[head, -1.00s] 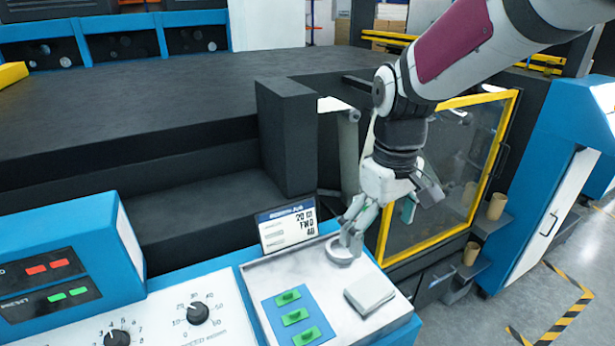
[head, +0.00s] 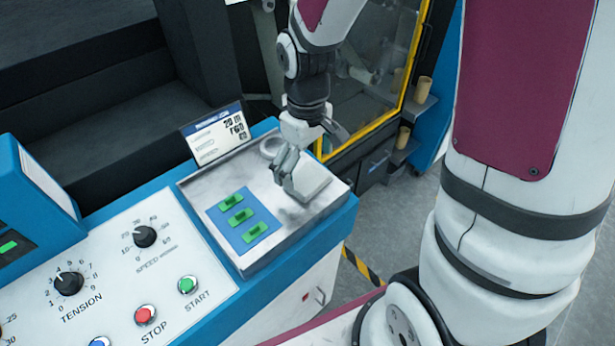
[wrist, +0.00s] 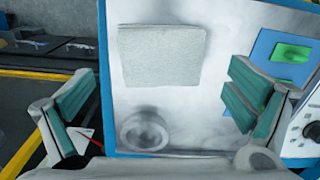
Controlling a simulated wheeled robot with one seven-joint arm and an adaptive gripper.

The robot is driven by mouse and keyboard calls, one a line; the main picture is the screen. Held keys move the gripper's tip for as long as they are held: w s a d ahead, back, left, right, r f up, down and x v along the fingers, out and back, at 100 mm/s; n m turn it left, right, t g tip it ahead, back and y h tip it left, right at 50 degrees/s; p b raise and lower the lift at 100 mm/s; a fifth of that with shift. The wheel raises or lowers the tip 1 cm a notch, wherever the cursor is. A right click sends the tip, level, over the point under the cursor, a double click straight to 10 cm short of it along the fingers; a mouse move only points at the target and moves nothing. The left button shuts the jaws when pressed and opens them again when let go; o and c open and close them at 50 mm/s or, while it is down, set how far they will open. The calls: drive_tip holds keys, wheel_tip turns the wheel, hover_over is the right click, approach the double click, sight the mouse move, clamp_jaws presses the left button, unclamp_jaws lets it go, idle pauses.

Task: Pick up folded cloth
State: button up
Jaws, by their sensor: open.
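The folded cloth (head: 312,188) is a pale grey, flat square lying on the metal tray top (head: 290,215) of the console. In the wrist view the cloth (wrist: 162,55) lies flat, ahead of and between the fingers. My gripper (head: 284,178) points down over the tray, at the cloth's left side in the head view, and hides part of it. In the wrist view my gripper (wrist: 160,112) is open, its green-padded fingers wide apart with nothing between them. I see no contact with the cloth.
A round grey ring-shaped item (wrist: 143,130) lies near the cloth. A blue panel with green switches (head: 238,220) is beside it. A small sign (head: 213,135) stands at the tray's back edge. Knobs and buttons (head: 145,313) cover the console front.

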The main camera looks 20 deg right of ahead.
drive_tip(key=shift+f, duration=1.2)
drive_tip(key=c, duration=1)
drive_tip(key=shift+c, duration=0.2)
drive_tip(key=shift+r, duration=0.1)
wheel_tip(320, 180, up, 4)
drive_tip(key=shift+f, duration=0.15)
drive_tip(key=s+a+p, duration=0.2)
drive_tip(key=s+p, duration=0.2)
drive_tip(key=s, duration=0.3)
drive_tip(key=s+a+r+p, duration=0.1)
drive_tip(key=s+a+p, duration=0.2)
drive_tip(key=s, duration=0.5)
drive_tip(key=shift+s+p, duration=0.15)
drive_tip(key=shift+p, duration=0.4)
